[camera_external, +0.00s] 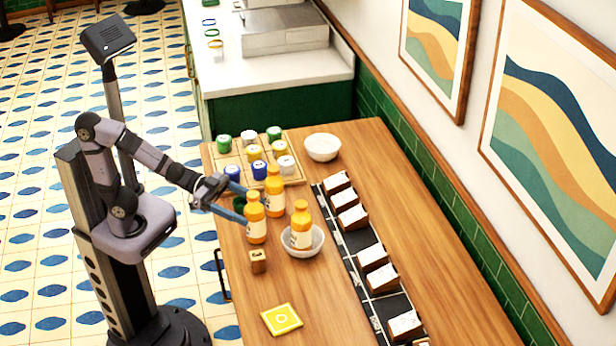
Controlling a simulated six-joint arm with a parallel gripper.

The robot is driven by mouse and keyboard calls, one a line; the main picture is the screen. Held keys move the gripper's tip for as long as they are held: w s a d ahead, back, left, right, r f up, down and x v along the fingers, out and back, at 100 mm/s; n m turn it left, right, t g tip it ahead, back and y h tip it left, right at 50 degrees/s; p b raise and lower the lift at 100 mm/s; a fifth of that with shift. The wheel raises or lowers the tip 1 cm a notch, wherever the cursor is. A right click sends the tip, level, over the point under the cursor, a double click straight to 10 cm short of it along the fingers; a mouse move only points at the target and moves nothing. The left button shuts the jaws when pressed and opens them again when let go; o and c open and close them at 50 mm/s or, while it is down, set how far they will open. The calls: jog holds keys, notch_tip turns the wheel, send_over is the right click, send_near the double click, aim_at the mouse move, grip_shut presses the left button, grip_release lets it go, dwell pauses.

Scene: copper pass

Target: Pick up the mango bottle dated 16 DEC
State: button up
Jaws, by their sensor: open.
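Three orange mango bottles with pale labels stand upright on the wooden table. One is at the front left (256,229), one behind it (274,192), and one to the right (300,222), which appears to stand in a white bowl (318,243). The dates on the labels are too small to read, so I cannot tell which is 16 DEC. My gripper (242,212) has blue fingers and is open. It reaches in from the left, close beside the front-left bottle. That bottle partly hides the fingertips, and I cannot tell whether they touch it.
A wooden tray (296,181) of several coloured jars and an empty white bowl (322,147) stand at the back. A small wooden block (258,262) and yellow square (281,319) lie in front. The front table is mostly clear.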

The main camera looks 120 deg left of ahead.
aim_at(263, 217)
jog(key=b, duration=0.1)
jog(key=t+b, duration=0.1)
jog(key=shift+s+f+t+h+b, duration=0.15)
jog(key=shift+f+t+h+b, duration=0.15)
jog(key=shift+h+b, duration=0.1)
jog(key=shift+s+r, duration=0.1)
jog(key=shift+r, duration=0.2)
jog(key=shift+w+r+p, duration=0.15)
jog(key=shift+w+p, duration=0.3)
jog(key=shift+p, duration=0.2)
jog(key=shift+w+p, duration=0.5)
jog(key=shift+p, duration=0.25)
jog(key=shift+w+f, duration=0.1)
jog(key=shift+f, duration=0.1)
jog(key=shift+w, duration=0.15)
jog(key=shift+w+f+p, duration=0.15)
jog(key=shift+w+p, duration=0.25)
jog(key=shift+w, duration=2.05)
